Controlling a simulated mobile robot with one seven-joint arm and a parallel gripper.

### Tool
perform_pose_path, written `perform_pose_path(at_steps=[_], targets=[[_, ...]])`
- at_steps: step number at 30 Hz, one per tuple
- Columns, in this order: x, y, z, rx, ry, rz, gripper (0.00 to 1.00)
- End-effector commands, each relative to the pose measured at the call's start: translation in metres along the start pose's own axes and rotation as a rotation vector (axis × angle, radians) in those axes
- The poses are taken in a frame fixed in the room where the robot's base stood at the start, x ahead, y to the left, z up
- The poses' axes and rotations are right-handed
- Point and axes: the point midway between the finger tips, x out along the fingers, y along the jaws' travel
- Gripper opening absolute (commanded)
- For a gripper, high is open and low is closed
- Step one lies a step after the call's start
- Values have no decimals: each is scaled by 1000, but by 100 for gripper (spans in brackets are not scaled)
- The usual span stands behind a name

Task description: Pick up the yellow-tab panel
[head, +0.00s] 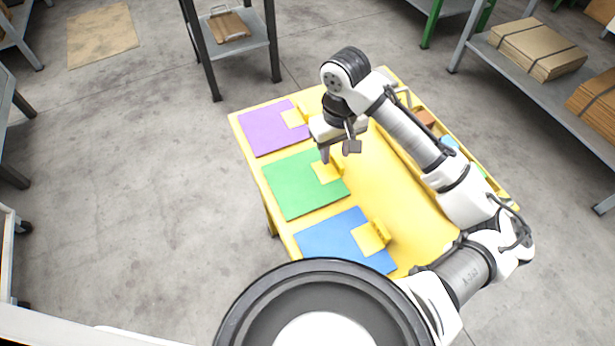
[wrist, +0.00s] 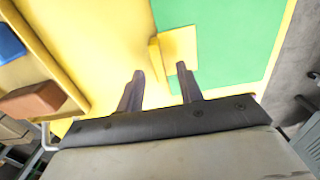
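Three flat panels lie in a row on a yellow table (head: 400,215): a purple panel (head: 268,130), a green panel (head: 298,190) and a blue panel (head: 335,238). Each has a yellow tab with an upright lip at its right edge. My gripper (head: 338,154) is over the green panel's tab (head: 326,172). In the wrist view my gripper (wrist: 160,70) is open and empty. The upright lip of that tab (wrist: 155,60) lies between the lines of the two fingers, at or just beyond their tips. The green panel (wrist: 222,40) extends to the right there.
A tray along the table's right side holds a brown block (head: 425,118) and a blue block (head: 449,142). Shelves with cardboard stacks (head: 540,48) stand at right. A small stand (head: 245,38) is behind the table.

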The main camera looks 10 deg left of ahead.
Motion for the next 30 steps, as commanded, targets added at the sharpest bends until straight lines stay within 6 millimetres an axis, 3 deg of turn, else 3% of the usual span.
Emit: perform_pose_path(at_steps=[9, 18, 30], targets=[[7, 0, 0, -1, 1, 0, 36], [7, 0, 0, -1, 0, 0, 0], [4, 0, 0, -1, 1, 1, 0]])
